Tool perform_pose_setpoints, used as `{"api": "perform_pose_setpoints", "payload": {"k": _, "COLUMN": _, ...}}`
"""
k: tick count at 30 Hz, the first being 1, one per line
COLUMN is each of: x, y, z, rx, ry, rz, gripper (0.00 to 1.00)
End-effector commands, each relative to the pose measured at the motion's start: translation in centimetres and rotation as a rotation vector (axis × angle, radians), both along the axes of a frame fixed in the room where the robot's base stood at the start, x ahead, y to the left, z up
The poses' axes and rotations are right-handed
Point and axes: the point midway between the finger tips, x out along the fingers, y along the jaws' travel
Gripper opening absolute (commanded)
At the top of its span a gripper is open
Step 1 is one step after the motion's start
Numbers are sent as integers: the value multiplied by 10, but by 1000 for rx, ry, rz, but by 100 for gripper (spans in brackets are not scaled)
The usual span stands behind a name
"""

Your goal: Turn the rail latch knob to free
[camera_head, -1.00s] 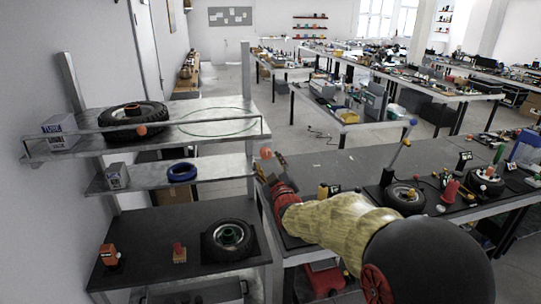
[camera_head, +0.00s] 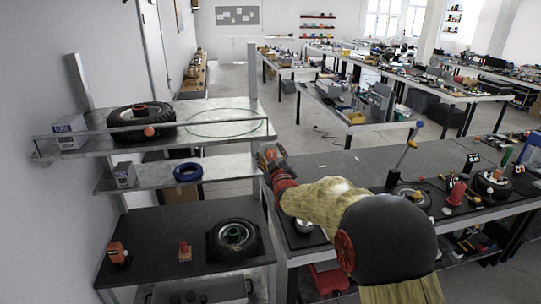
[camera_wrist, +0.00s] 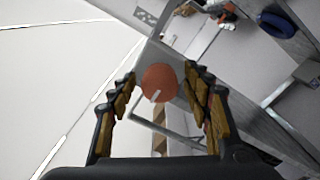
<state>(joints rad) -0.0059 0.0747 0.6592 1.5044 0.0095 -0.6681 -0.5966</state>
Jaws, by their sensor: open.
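A round orange knob (camera_wrist: 159,83) with a short pale mark sits centred between my fingertips in the wrist view, in front of grey metal framing. My gripper (camera_wrist: 161,76) is open, with a finger on each side of the knob. I cannot tell whether either finger touches it. In the head view my gripper (camera_head: 270,154) is at the right end of the shelf rack, and an orange spot (camera_head: 270,153) shows between its fingers. Another orange ball (camera_head: 149,131) is on the front rail (camera_head: 210,126) of the top shelf.
The top shelf holds a tyre (camera_head: 140,117), a boxed tube (camera_head: 69,132) and a green loop (camera_head: 225,122). A blue ring (camera_head: 188,172) lies on the shelf below, and also shows in the wrist view (camera_wrist: 276,25). A dark workbench (camera_head: 355,172) with wheels and tools stands to the right.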

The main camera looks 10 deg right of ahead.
Motion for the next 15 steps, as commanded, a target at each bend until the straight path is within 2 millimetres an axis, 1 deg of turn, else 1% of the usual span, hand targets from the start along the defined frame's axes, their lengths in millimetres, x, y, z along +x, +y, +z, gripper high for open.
{"api": "perform_pose_setpoints", "payload": {"k": 2, "x": 0, "y": 0, "z": 0, "rx": 0, "ry": 0, "rz": 0, "gripper": 48}}
{"api": "perform_pose_setpoints", "payload": {"k": 15, "x": 0, "y": 0, "z": 0, "rx": 0, "ry": 0, "rz": 0, "gripper": 23}}
